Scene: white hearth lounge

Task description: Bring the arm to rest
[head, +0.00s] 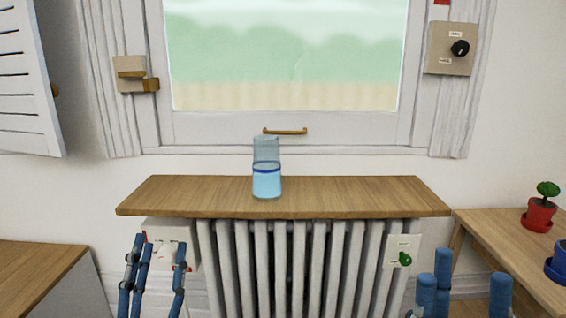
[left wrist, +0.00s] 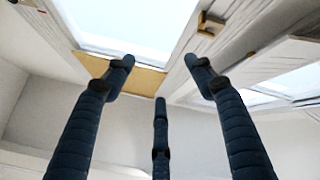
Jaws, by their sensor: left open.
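My left gripper (head: 158,258) is at the lower left of the head view, with its blue fingers pointing up and spread apart. It is in front of the radiator's left end and holds nothing. In the left wrist view its dark fingers (left wrist: 160,80) stand open and empty, with the window frame beyond them. My right gripper (head: 465,275) shows at the lower right edge of the head view. Its blue fingers point up and are apart, with nothing seen between them; its lower part is cut off.
A glass of water (head: 266,181) stands upright on the wooden shelf (head: 350,198) above the white radiator (head: 290,265). A wooden surface (head: 40,270) is at left. The right table (head: 510,245) bears a red plant pot (head: 539,214). A window (head: 285,60) is behind.

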